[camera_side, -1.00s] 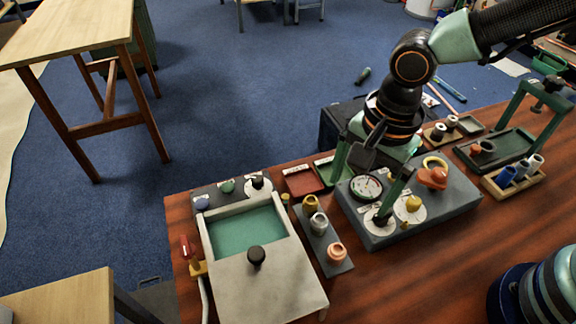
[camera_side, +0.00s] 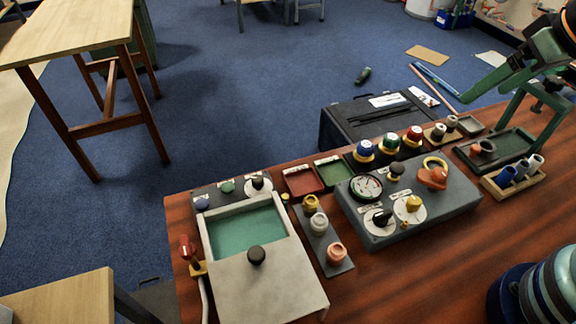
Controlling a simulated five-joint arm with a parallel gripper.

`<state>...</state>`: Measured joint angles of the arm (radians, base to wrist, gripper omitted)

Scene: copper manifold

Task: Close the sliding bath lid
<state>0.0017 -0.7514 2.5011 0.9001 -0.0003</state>
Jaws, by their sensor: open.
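The bath (camera_side: 245,228) is a pale grey box at the left of the table with teal liquid or lining showing in its back part. The sliding lid (camera_side: 270,290) is a flat pale plate at the front of it, with a round black knob (camera_side: 256,256) near its back edge. The lid leaves the back part of the bath uncovered. My gripper (camera_side: 500,85) is at the upper right, open and far from the lid, with green fingers pointing down-left.
A grey panel (camera_side: 450,210) with a gauge and knobs stands right of the bath. Between them is a dark strip (camera_side: 335,262) with small fittings. A red valve handle (camera_side: 186,246) is left of the bath.

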